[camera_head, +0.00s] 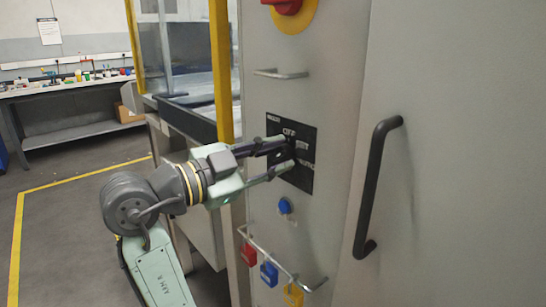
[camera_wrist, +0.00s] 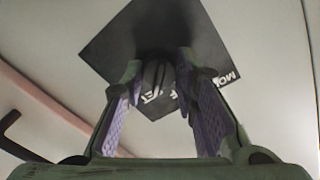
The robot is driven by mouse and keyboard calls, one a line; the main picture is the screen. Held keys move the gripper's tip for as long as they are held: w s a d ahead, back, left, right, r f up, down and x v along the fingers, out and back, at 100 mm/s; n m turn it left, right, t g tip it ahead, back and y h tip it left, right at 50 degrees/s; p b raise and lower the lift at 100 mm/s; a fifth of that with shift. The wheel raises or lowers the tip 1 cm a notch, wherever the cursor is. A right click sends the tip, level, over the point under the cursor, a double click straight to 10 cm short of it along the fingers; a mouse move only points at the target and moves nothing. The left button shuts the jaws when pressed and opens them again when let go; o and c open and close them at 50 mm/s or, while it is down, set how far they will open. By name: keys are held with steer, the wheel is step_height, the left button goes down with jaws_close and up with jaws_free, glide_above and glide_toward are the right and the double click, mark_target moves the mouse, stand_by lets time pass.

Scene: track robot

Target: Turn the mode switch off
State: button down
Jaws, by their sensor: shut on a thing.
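The black mode panel (camera_head: 303,184) with white lettering is on the grey cabinet front in the head view. Its upper line seems to read OFF; other words are partly covered by my fingers. In the wrist view the panel (camera_wrist: 148,28) appears rotated, with part of a word at its right corner. My gripper (camera_head: 287,154) reaches the panel from the left. In the wrist view its purple-padded fingers are closed on the dark switch knob (camera_wrist: 158,76) at the panel. The knob is mostly hidden in the head view, and I cannot tell its pointing direction.
A red rotary handle (camera_head: 284,6) on a yellow plate is above. A small metal handle (camera_head: 280,74), a blue button (camera_head: 285,206) and a rail with red, blue and yellow padlocks (camera_head: 293,295) are nearby. A long black door handle (camera_head: 370,190) sticks out at right.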

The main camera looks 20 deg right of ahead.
steer(key=shift+n, duration=0.4)
steer(key=n+p, duration=0.1)
steer(key=n, duration=0.2)
steer(key=shift+n, duration=0.4)
steer(key=n+p, duration=0.1)
steer(key=n, duration=0.4)
steer(key=shift+p, duration=0.4)
steer(key=shift+n, duration=0.3)
steer(key=c, duration=1.3)
jaws_free()
steer(key=shift+f, duration=0.1)
steer(key=v, duration=1.2)
steer(key=shift+s+f, duration=0.2)
steer(key=shift+f, duration=0.05)
